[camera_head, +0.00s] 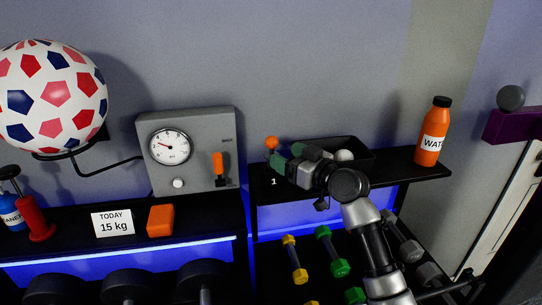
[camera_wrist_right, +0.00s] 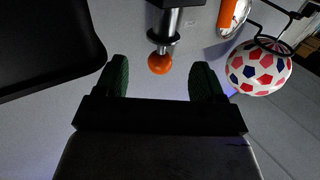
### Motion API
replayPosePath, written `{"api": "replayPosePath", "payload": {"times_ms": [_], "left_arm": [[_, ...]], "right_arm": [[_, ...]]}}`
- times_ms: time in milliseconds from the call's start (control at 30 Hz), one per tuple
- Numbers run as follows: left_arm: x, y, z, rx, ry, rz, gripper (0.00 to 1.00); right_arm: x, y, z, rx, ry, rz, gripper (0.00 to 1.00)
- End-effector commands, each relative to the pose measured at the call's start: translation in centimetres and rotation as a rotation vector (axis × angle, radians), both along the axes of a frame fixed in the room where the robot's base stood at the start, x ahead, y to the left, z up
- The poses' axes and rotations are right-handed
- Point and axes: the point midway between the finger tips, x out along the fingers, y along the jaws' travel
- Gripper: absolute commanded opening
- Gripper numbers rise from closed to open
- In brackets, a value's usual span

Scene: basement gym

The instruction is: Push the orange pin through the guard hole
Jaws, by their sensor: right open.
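The orange pin's round head (camera_head: 271,143) shows at the left end of the right shelf in the head view. In the right wrist view an orange ball (camera_wrist_right: 160,63) sits at the end of a metal shaft (camera_wrist_right: 168,25) with a dark collar. My right gripper (camera_head: 286,157) is open beside the orange head. In the wrist view its green fingertips (camera_wrist_right: 161,82) stand on either side of the ball, with gaps on both sides. I cannot make out the guard hole. My left gripper is not in view.
A black tray (camera_head: 366,158) with a pale ball lies behind my right gripper. An orange water bottle (camera_head: 431,132) stands at the right shelf end. A grey gauge box (camera_head: 190,120) with an orange lever (camera_head: 218,163) stands left. Dumbbells (camera_head: 295,259) lie below.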

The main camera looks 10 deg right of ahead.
Motion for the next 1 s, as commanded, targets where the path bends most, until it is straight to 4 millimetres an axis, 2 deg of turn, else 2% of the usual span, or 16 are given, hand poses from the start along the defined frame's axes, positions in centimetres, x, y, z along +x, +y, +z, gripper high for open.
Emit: {"api": "replayPosePath", "payload": {"times_ms": [133,267,400,700,1000], "left_arm": [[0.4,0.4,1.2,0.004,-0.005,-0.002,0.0],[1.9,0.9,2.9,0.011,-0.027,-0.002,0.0],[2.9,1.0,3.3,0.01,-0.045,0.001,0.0],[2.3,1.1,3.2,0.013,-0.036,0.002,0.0],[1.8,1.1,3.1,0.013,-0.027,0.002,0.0]], "right_arm": [[1.1,0.9,0.4,0.002,0.004,0.002,0.69],[2.7,2.2,0.8,0.004,0.005,0.002,0.69],[4.0,2.9,0.4,0.002,0.002,0.001,0.69],[4.4,3.2,0.1,-0.001,0.002,0.0,0.69],[4.3,3.1,0.1,-0.001,0.002,0.0,0.23]]}}
